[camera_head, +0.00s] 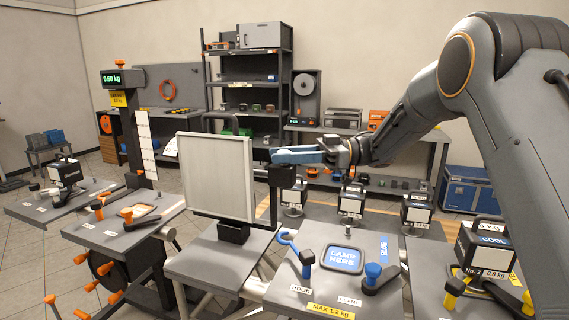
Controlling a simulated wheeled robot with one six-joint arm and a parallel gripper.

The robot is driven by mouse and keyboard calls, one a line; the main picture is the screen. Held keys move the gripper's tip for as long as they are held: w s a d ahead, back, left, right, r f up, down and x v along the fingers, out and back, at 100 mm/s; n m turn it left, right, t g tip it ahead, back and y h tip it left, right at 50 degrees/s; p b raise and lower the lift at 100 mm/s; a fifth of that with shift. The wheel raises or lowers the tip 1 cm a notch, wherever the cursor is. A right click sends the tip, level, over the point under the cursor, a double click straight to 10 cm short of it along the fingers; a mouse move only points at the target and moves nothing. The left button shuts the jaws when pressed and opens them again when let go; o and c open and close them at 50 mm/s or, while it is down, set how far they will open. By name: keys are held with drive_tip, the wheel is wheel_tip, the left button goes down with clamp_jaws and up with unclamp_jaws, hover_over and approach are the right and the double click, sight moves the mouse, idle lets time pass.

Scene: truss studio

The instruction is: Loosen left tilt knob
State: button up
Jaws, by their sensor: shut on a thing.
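My gripper (290,155), with blue fingers, is at the picture's centre, just right of the white light panel (214,176). The panel stands upright in a dark bracket (233,231) on a grey plate. The fingers look closed together, over or at a dark block (283,177) beside the panel's right edge. I take this block to be the knob, but cannot tell for sure that it is the left tilt knob. The fingers hide the spot where they touch it.
In front is a grey table with a blue "LAMP HERE" pad (343,258), a blue knob (373,272) and a blue hook (289,241). Lamp-like boxes (352,198) stand behind. Left are tables with orange knobs and a post with a display (112,78).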

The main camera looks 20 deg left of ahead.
sight(284, 151)
drive_tip(key=n+g+h+b, duration=0.1)
drive_tip(key=n+g+b, duration=0.1)
drive_tip(key=g, duration=0.1)
drive_tip(key=shift+f+n+h, duration=0.1)
drive_tip(key=shift+n+h, duration=0.2)
drive_tip(key=shift+h, duration=0.1)
drive_tip(key=shift+n+g+h+b, duration=0.3)
drive_tip(key=shift+n+g+b, duration=0.1)
drive_tip(key=shift+g+b, duration=0.1)
drive_tip(key=shift+r, duration=0.25)
drive_tip(key=o, duration=1)
drive_tip(key=shift+f, duration=0.1)
wheel_tip(284, 151, up, 3)
drive_tip(key=shift+f+b, duration=0.1)
drive_tip(key=shift+b, duration=0.35)
wheel_tip(284, 151, up, 3)
drive_tip(key=p, duration=0.4)
drive_tip(key=shift+f, duration=0.1)
wheel_tip(284, 151, up, 2)
drive_tip(key=p, duration=0.7)
drive_tip(key=shift+r+p, duration=0.2)
drive_tip(key=shift+p, duration=0.2)
drive_tip(key=r+p, duration=0.1)
drive_tip(key=p, duration=0.6)
drive_tip(key=shift+a+r, duration=0.1)
drive_tip(key=shift+r, duration=0.3)
